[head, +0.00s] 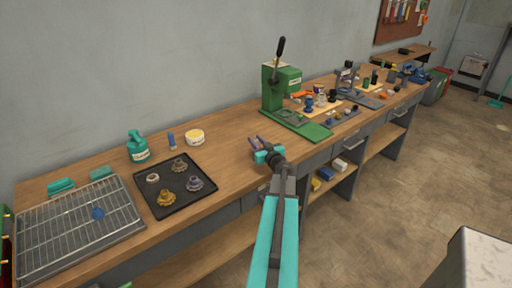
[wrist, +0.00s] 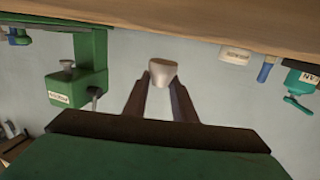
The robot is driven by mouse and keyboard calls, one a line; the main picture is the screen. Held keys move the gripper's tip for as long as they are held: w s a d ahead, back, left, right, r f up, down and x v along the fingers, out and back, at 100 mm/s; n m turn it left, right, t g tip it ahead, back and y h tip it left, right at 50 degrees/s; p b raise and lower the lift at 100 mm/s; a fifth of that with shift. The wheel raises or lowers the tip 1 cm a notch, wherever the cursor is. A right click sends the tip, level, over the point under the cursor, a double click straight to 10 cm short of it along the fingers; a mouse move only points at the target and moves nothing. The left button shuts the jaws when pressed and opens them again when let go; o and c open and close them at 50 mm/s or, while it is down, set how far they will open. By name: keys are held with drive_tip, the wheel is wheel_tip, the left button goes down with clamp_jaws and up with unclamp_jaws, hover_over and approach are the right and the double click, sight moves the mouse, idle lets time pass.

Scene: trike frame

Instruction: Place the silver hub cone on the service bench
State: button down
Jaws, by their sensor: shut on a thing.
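My gripper (head: 254,142) is over the front part of the wooden service bench (head: 232,172), between the black tray and the green press. In the wrist view my gripper (wrist: 162,82) is shut on the silver hub cone (wrist: 162,72), a small pale tapered piece between the fingertips. The cone cannot be made out in the head view. The wrist view looks upside down, with the bench top (wrist: 200,14) along its upper edge. The gap between cone and bench is hard to judge, but background wall shows around the cone.
A black tray (head: 150,205) with several hub parts lies left of my gripper. A wire rack (head: 50,240) is farther left. The green press (head: 283,95) is to the right. Bare wood lies between.

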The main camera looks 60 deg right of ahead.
drive_tip(key=shift+w+d, duration=0.2)
drive_tip(key=shift+d, duration=0.1)
drive_tip(key=shift+f, duration=1.75)
drive_tip(key=shift+f, duration=0.15)
drive_tip(key=c, duration=1.5)
unclamp_jaws()
drive_tip(key=shift+o, duration=0.2)
drive_tip(key=shift+s+a, duration=0.1)
drive_tip(key=shift+s, duration=0.05)
drive_tip(key=shift+b+v, duration=0.7)
drive_tip(key=shift+v, duration=5.15)
